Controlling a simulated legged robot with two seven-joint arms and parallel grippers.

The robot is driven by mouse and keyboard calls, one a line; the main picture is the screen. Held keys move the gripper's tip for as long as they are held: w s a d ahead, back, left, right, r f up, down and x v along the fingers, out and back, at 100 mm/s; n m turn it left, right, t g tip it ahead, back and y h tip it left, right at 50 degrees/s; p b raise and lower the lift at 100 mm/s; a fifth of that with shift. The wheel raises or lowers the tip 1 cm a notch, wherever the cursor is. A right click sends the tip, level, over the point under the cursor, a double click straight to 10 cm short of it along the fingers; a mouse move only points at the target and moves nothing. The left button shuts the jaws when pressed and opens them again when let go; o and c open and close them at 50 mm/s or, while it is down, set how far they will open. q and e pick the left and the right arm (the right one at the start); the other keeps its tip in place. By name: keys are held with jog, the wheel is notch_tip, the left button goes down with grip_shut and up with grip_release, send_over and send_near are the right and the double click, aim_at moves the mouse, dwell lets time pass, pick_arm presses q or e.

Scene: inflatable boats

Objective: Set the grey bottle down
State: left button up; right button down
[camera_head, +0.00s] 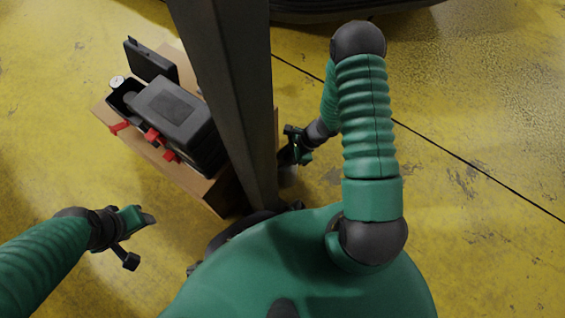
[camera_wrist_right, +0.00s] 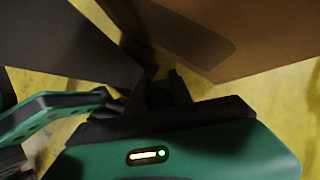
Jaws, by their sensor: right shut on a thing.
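My right gripper (camera_head: 292,152) is low beside the dark post, on its right side. It is shut on the grey bottle (camera_head: 287,174), which shows only as a small grey patch under the fingers, partly behind the post. In the right wrist view the fingers (camera_wrist_right: 160,82) point at the yellow floor, with a dark shape between them that is too dim to make out well. I cannot tell whether the bottle touches the floor. My left gripper (camera_head: 142,238) is open and empty above the floor at lower left.
A brown box (camera_head: 190,182) stands left of the post (camera_head: 235,90), carrying a black toolbox (camera_head: 175,112), red clips (camera_head: 152,136) and a round gauge (camera_head: 117,82). The box's brown side (camera_wrist_right: 240,30) is close in the right wrist view. Yellow floor (camera_head: 480,130) is free at right.

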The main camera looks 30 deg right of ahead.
jog(key=shift+f, duration=0.75)
jog(key=shift+r, duration=0.2)
jog(key=shift+f, duration=0.15)
jog(key=c, duration=1.1)
grip_release()
pick_arm(q)
jog(key=shift+f, duration=0.45)
jog(key=w+p+v, duration=0.1)
jog(key=p+v, duration=0.5)
jog(key=p, duration=0.1)
jog(key=shift+r, duration=0.6)
pick_arm(e)
jog(key=v, duration=1.2)
